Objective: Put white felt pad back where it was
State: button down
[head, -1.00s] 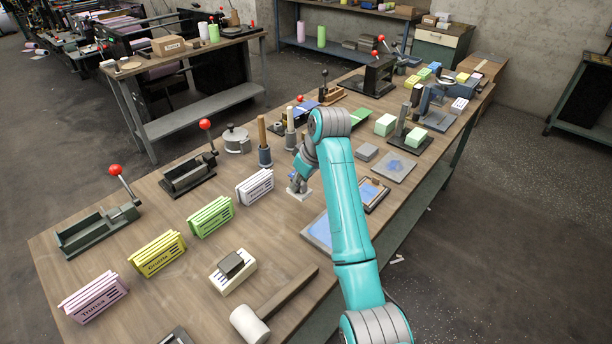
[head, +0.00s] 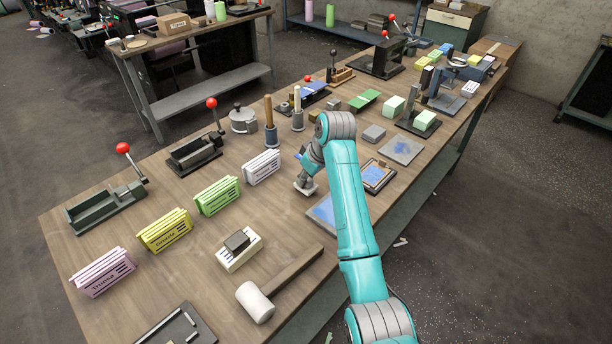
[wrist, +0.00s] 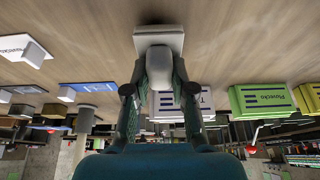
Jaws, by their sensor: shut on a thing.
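The white felt pad (wrist: 158,37) is a pale, square-edged piece at the far end of my gripper in the wrist view. My gripper (wrist: 159,72) is shut, with a pale rounded part of the held piece between its fingers. In the head view, my gripper (head: 307,181) points down over the middle of the table, with the pad (head: 303,189) under it, close to the wooden top. I cannot tell whether the pad touches the table. My arm hides part of the table behind it.
A white slotted block (head: 262,168) stands left of my gripper, with green (head: 217,196), yellow (head: 165,231) and pink (head: 103,272) ones nearer. A blue-topped plate (head: 322,213) lies just right. A mallet (head: 256,302) lies in front. Bare wood shows around the gripper.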

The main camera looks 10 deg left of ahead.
jog(key=shift+f, duration=0.6)
dwell(0.3)
jog(key=c, duration=0.9)
grip_release()
jog(key=v, duration=1.2)
